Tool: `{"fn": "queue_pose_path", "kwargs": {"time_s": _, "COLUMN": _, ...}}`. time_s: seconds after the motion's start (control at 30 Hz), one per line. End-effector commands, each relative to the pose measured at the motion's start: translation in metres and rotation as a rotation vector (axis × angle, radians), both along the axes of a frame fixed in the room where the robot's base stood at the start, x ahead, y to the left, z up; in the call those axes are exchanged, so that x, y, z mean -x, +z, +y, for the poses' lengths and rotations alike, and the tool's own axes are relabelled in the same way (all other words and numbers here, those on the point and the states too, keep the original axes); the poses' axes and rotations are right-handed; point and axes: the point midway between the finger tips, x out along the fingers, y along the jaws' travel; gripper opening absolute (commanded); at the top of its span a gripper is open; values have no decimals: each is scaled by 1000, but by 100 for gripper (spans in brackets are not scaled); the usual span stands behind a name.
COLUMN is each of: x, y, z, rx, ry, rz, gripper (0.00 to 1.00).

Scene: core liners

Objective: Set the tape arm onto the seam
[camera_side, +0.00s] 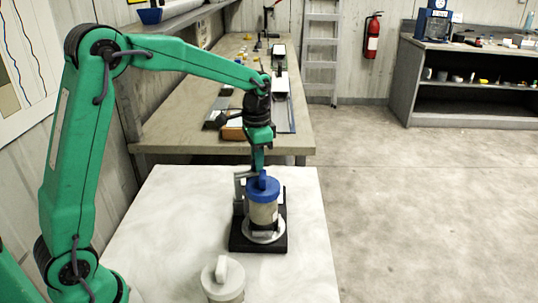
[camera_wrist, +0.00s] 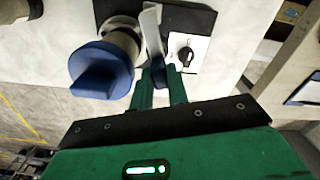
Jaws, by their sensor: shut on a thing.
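A core liner (camera_side: 264,214) with a blue cap (camera_side: 262,188) stands upright on a pale ring on a black base (camera_side: 240,240). The cap and its raised grip also show at left in the wrist view (camera_wrist: 101,69). My gripper (camera_side: 258,168) is just behind the cap in the side view. In the wrist view its fingers (camera_wrist: 158,80) are shut on the light grey tape arm (camera_wrist: 152,30), which runs up beside the liner. The tape arm shows as a grey bracket (camera_side: 239,185) left of the cap. I cannot tell whether it touches the seam.
A second liner with a white cap (camera_side: 222,277) stands at the front of the pale table (camera_side: 165,225). A white plate with a black knob (camera_wrist: 186,52) is right of the tape arm. A cluttered bench (camera_side: 225,85) stands behind. The table's left is clear.

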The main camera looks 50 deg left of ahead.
Motion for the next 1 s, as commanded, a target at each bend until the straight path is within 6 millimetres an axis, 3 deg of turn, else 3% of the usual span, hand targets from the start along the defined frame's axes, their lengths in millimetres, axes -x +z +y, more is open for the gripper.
{"fn": "queue_pose_path", "kwargs": {"time_s": 0.3, "x": -1, "y": 2, "z": 0, "rx": 0, "ry": 0, "rz": -7, "gripper": 0}}
{"fn": "queue_pose_path", "kwargs": {"time_s": 0.33, "x": -1, "y": 2, "z": 0, "rx": 0, "ry": 0, "rz": -7, "gripper": 20}}
{"fn": "queue_pose_path", "kwargs": {"time_s": 0.43, "x": -1, "y": 2, "z": 0, "rx": -1, "ry": 0, "rz": -6, "gripper": 38}}
{"fn": "queue_pose_path", "kwargs": {"time_s": 0.77, "x": -1, "y": 3, "z": 0, "rx": -1, "ry": 1, "rz": -4, "gripper": 38}}
{"fn": "queue_pose_path", "kwargs": {"time_s": 1.0, "x": -1, "y": 21, "z": 0, "rx": -1, "ry": 1, "rz": -6, "gripper": 38}}
